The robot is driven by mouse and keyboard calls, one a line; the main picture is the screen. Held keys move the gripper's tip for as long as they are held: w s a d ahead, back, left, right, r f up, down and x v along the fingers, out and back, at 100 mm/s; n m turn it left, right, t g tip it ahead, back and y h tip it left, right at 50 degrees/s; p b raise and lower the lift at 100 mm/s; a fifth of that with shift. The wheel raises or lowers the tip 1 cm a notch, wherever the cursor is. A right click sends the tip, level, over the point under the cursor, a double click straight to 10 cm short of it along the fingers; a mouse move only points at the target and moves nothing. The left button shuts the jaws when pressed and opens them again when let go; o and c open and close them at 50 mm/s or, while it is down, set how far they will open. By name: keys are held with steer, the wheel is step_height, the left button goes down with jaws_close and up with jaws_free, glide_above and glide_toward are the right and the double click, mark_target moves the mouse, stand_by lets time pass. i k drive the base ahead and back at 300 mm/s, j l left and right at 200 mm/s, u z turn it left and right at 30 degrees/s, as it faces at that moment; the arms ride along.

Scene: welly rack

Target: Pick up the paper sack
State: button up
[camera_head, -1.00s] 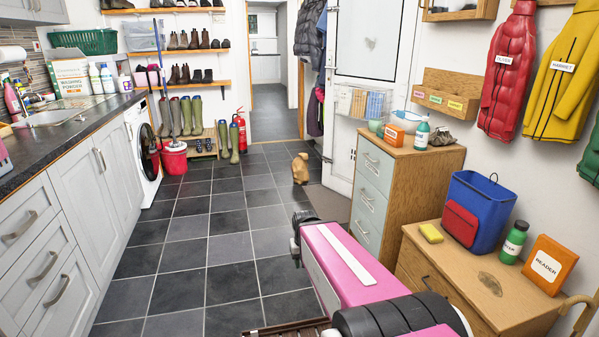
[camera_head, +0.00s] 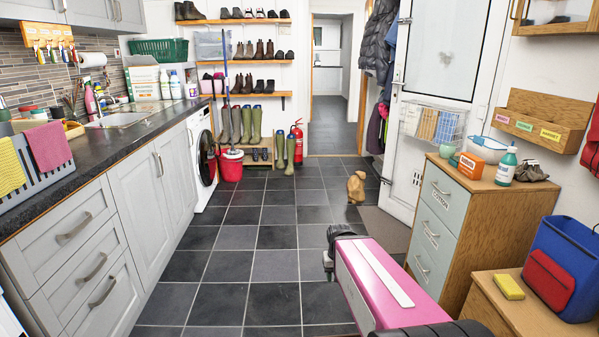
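A brown paper sack (camera_head: 356,187) stands on the dark tiled floor, right of centre in the head view, near the doorway and the open white door. It looks crumpled and small at this distance, with clear floor around it. My pink and black arm reaches in from the lower right, well short of the sack. I cannot make out my gripper's fingers in this view. Nothing covers the sack.
A grey drawer cabinet (camera_head: 456,215) and a low wooden chest (camera_head: 533,312) line the right. Kitchen units (camera_head: 95,250) line the left. A red bucket (camera_head: 231,165), green wellies (camera_head: 285,150) and a fire extinguisher (camera_head: 297,143) stand at the back. The middle floor is clear.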

mark_target(356, 193)
steer(key=i, duration=3.6)
steer(key=i+j+z, duration=0.2)
steer(key=i, duration=0.35)
steer(key=i+l, duration=0.05)
steer(key=l, duration=0.1)
